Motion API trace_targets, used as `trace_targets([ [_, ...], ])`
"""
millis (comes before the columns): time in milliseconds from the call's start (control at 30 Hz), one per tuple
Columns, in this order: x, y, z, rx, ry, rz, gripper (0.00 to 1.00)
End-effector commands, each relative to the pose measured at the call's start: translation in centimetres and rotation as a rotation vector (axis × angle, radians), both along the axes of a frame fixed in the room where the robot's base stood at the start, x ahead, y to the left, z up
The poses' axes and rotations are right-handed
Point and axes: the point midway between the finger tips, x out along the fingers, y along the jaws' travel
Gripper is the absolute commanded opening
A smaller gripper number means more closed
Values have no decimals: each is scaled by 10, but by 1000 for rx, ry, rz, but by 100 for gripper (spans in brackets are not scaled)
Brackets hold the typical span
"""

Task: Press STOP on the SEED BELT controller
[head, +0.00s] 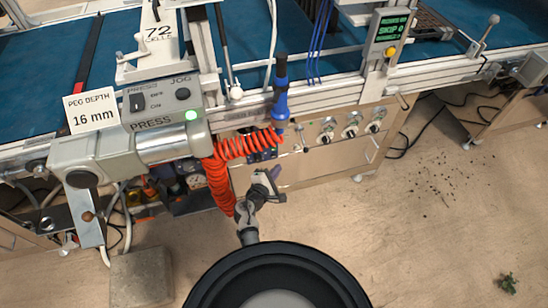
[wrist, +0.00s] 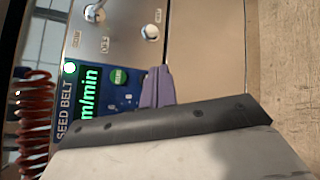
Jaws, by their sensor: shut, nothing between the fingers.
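The SEED BELT controller (wrist: 128,98) shows in the wrist view as a blue panel turned on its side, with green "m/min" digits and a green button (wrist: 117,77). In the head view a small part of its blue face (head: 266,154) shows under the belt frame, beside the red coiled hose. My gripper (head: 276,172) is shut and empty, just in front of the panel. Its purple fingers (wrist: 157,86) point at the panel's edge beside the green button in the wrist view. I cannot tell whether they touch it. No STOP button is readable; part of the panel is hidden behind my gripper.
A red coiled hose (head: 219,178) hangs close to the left of my gripper and also shows in the wrist view (wrist: 35,120). Knobs (head: 350,131) sit on the cabinet to the right. A PRESS unit (head: 108,155) stands at the left. The floor on the right is mostly open.

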Motion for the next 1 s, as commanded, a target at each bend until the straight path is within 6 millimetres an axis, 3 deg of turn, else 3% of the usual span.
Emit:
trace_targets([
  [300,20,6,-1,0,1,-1,0],
  [1000,20,6,0,0,1,-1,0],
])
